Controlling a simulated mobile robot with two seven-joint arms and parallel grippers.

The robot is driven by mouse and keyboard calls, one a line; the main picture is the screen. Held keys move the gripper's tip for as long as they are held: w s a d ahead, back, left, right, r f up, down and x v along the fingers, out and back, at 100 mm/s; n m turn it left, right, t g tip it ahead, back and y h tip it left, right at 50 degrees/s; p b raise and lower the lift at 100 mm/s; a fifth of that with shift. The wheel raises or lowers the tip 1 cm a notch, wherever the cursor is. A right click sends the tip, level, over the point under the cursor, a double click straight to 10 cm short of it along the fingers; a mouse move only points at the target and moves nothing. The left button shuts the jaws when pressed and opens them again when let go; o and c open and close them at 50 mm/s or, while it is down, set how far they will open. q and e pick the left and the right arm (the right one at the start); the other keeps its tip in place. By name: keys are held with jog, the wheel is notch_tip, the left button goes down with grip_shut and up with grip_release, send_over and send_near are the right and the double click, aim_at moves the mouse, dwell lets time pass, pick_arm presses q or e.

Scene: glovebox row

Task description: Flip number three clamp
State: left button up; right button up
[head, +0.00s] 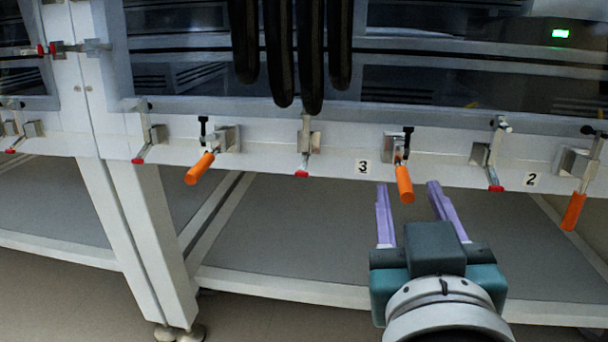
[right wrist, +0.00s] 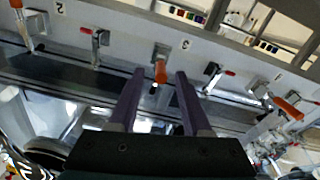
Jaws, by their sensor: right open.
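The clamp beside the label 3 (head: 362,167) has a metal body and an orange handle (head: 404,184) that hangs down, tilted slightly right. My right gripper (head: 410,187) is open and empty, its purple fingers pointing up toward the rail. In the head view the handle's lower end lies between the two fingertips. The right wrist view shows the same orange handle (right wrist: 160,72) between and just beyond the fingertips (right wrist: 160,75); neither finger visibly touches it. The label 3 (right wrist: 185,45) also shows there. My left gripper is not in view.
More clamps line the rail: an orange-handled one (head: 200,168) to the left, another (head: 574,211) right of label 2 (head: 532,180), and several red-tipped ones (head: 495,170). Black gloves (head: 280,55) hang above. A grey lower shelf (head: 290,235) lies below.

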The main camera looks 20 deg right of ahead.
aim_at(403, 179)
jog(key=shift+b+x, duration=0.3)
jog(key=shift+x, duration=1.15)
grip_shut()
dwell(0.3)
